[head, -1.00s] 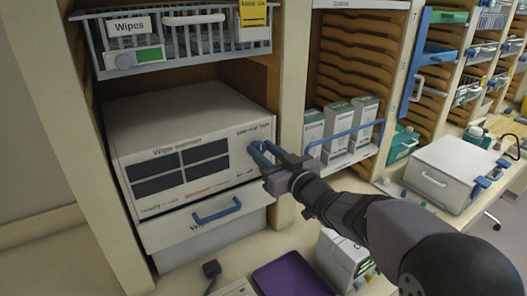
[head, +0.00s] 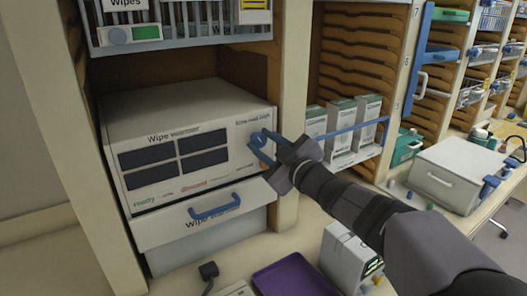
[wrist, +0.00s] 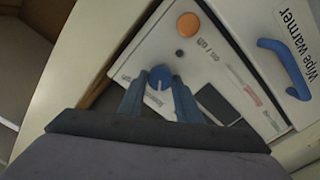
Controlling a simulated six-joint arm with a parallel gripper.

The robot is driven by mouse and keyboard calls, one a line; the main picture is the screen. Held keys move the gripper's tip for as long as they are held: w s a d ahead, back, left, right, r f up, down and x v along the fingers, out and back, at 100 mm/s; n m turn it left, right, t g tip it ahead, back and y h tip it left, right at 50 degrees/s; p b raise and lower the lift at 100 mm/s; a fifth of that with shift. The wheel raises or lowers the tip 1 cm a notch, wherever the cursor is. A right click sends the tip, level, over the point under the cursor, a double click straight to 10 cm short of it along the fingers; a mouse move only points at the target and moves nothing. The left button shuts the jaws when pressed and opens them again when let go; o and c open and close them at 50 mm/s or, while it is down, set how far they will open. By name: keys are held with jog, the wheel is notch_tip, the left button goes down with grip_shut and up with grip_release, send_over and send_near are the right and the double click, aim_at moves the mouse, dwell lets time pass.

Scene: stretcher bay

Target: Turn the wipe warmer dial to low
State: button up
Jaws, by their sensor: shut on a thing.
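The wipe warmer (head: 190,104) is a white box with dark panels on its front, standing in the cabinet bay; its front also shows in the wrist view (wrist: 150,45). Its round blue dial (wrist: 160,76) sits between the tips of my gripper (wrist: 157,90) in the wrist view. In the head view my gripper (head: 258,147) is at the right part of the warmer's front, its blue fingers shut on the dial. The fingers and wrist partly cover the dial and its markings there. The dial's exact setting cannot be read.
An orange button (wrist: 188,26) sits on the same panel, away from my fingers. A drawer with a blue handle (head: 216,208) is below the warmer, and a wire basket (head: 180,40) above. A purple tray (head: 295,278) lies on the counter, with white-green boxes (head: 340,128) at right.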

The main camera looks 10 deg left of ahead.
jog(key=shift+f+n+b, duration=0.1)
jog(key=shift+n+b, duration=0.3)
jog(key=shift+n, duration=0.2)
jog(key=o, duration=1)
jog(key=shift+s, duration=0.1)
jog(key=b+v, duration=0.2)
jog(key=v, duration=0.5)
jog(key=shift+s+d, duration=0.1)
jog(key=shift+d, duration=0.05)
